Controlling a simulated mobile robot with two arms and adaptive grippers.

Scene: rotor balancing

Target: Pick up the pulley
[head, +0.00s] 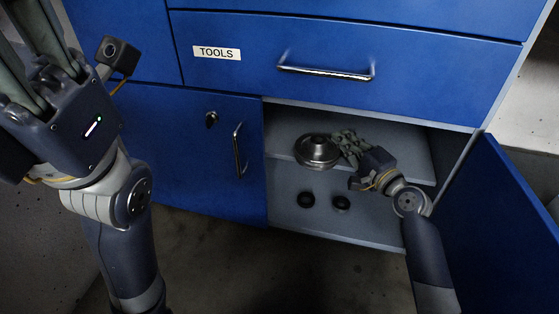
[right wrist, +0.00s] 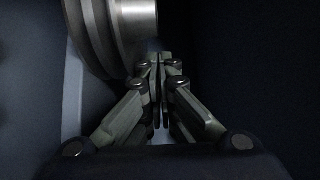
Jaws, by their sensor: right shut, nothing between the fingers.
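The pulley (head: 317,152) is a round grey metal part with a stepped rim and raised hub. It sits on the shelf in the open cabinet, near the shelf's front edge. My right gripper (head: 345,142) is inside the cabinet just right of the pulley. In the right wrist view the pulley's grooved rim (right wrist: 112,32) shows at upper left, beside the fingertips. The right fingers (right wrist: 160,62) are together with nothing between them; whether they touch the rim is unclear. My left gripper (head: 45,40) is raised at the upper left, its fingertips cut off by the frame.
The cabinet door (head: 505,220) stands open at right. A closed drawer labelled TOOLS (head: 420,72) is above. The shelf's right part looks clear.

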